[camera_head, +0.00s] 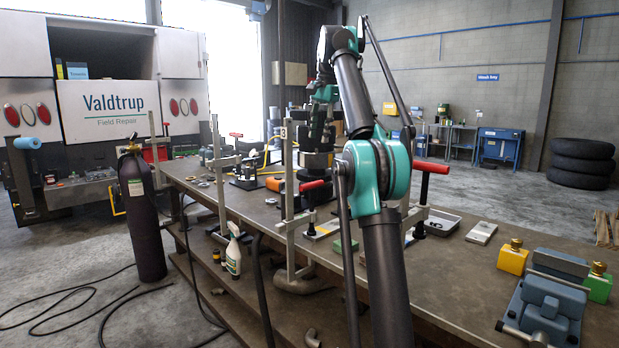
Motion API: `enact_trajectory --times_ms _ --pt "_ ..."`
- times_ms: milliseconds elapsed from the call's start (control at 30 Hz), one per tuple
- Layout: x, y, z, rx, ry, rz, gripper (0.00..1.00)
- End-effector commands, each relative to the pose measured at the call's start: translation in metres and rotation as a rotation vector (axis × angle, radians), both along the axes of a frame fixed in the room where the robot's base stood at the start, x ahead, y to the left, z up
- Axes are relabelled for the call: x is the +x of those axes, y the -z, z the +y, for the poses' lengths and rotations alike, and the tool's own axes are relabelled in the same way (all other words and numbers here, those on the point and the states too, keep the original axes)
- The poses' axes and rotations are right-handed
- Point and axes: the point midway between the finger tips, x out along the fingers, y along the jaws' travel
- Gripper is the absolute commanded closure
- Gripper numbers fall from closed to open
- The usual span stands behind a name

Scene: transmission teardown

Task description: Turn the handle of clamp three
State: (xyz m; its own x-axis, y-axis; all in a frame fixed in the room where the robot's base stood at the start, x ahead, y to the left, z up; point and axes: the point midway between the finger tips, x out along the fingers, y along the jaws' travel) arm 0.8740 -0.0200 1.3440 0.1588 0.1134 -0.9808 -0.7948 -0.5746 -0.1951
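A steel bar clamp (290,215) with a small "3" tag at its top stands at the near edge of the workbench. Its red T-handle (312,186) sits on a dark screw to the right of the post, above the bench. My gripper (314,132) is beyond and above this handle, apart from it in the picture. It is dark and small against a dark cylindrical assembly (317,160), so its fingers are hard to make out. I cannot tell whether it is open or shut.
Another red-handled clamp (433,167) stands right of my arm, and one more (236,135) is further left. A gas cylinder (141,215) stands left of the workbench (450,270).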

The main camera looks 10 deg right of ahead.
Motion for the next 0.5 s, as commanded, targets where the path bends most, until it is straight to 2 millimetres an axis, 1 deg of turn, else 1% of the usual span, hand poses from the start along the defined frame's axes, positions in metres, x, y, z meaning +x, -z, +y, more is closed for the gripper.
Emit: enact_trajectory --times_ms 100,267,500 --pt "0.0 0.0 0.0 0.001 0.005 0.002 0.6" --pt "0.002 0.01 0.002 0.001 0.004 0.002 0.6" --pt "0.006 0.037 0.005 0.001 0.003 0.001 0.6"
